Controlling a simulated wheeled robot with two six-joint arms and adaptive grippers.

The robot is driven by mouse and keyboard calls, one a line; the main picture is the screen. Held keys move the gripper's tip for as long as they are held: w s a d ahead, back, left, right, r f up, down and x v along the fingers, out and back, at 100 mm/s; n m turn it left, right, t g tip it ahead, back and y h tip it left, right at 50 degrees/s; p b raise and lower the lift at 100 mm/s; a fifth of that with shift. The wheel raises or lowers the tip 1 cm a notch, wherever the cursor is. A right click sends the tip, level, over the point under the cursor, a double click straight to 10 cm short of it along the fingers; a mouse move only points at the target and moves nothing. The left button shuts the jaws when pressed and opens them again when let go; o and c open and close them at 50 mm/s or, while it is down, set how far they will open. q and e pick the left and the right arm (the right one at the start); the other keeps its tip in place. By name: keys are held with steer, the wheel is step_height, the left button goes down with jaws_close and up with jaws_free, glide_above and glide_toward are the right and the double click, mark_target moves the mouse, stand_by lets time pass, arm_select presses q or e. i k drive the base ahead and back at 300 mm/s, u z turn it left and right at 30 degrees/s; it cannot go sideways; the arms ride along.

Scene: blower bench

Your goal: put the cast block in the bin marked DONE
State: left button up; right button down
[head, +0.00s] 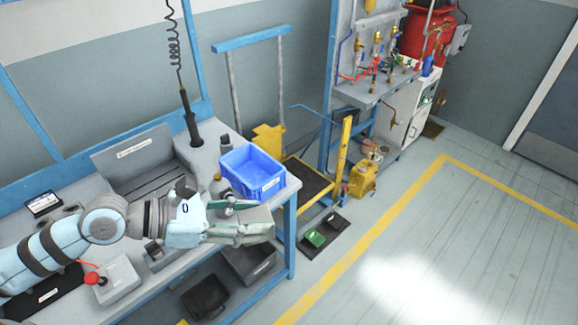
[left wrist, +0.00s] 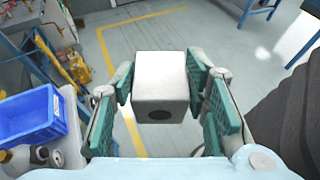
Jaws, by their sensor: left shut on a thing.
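The cast block (head: 260,222) is a pale grey block held between the fingers of my left gripper (head: 238,221). In the left wrist view the block (left wrist: 160,78) sits between both green finger pads, with a dark round hole in its near face. My right gripper is out of view.
A grey bottle (head: 219,186) stands left of the bin. A grey box with a red knob (head: 91,278) and a labelled grey case (head: 140,160) are on the bench (head: 292,183). Dark crates (head: 207,297) lie below. The floor at the right is clear.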

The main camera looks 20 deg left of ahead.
mark_target(250, 175)
steer(key=z, duration=0.05)
steer(key=i, duration=0.9)
steer(key=u, duration=0.65)
steer(key=i, duration=0.4)
steer(key=u, duration=0.3)
